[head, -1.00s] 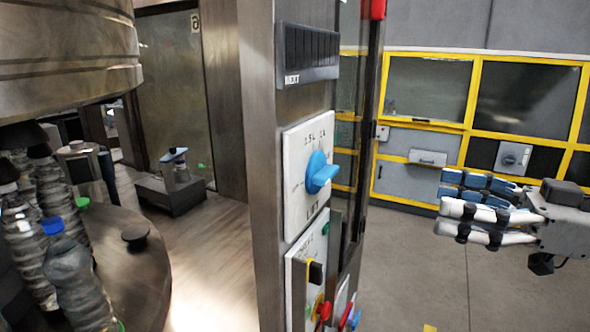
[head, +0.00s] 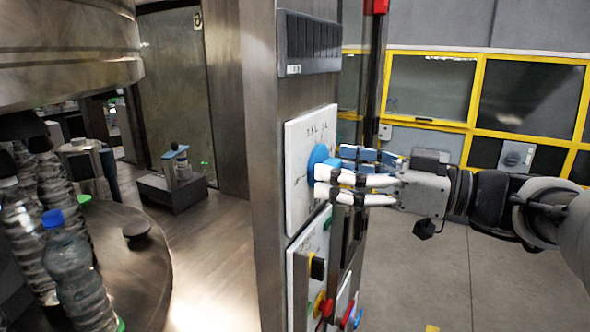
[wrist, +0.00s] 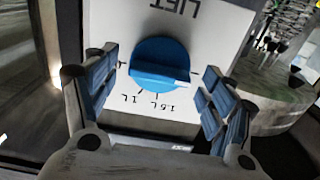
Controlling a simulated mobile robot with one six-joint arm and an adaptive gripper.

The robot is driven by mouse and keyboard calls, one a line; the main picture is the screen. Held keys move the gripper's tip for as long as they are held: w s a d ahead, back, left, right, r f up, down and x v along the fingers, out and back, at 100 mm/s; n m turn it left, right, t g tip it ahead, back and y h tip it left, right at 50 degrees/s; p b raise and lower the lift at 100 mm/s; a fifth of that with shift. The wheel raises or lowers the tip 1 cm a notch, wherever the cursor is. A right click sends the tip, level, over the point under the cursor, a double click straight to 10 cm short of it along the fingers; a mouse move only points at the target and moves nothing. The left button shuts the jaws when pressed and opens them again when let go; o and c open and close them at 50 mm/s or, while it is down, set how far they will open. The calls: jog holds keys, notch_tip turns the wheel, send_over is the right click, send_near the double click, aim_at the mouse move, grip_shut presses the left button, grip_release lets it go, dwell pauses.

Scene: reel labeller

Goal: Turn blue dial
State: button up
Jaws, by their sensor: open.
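The blue dial (head: 318,163) sits on a white panel (head: 299,202) on the side of a metal column. In the wrist view the dial (wrist: 158,62) lies between my open fingers, with a gap on each side. The panel there shows upside-down "LIFT", "1.5L" and "1L" marks. Contact with the dial cannot be told.
Below is another panel with a yellow-red knob (head: 320,304) and a blue knob. A dark slotted box (head: 308,44) is above the dial. Bottles (head: 75,270) stand on a round table at left.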

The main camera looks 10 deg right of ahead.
jog(key=shift+w+a, duration=0.15)
jog(key=shift+a, duration=0.1)
jog(key=shift+c, duration=0.5)
jog(key=c, duration=1)
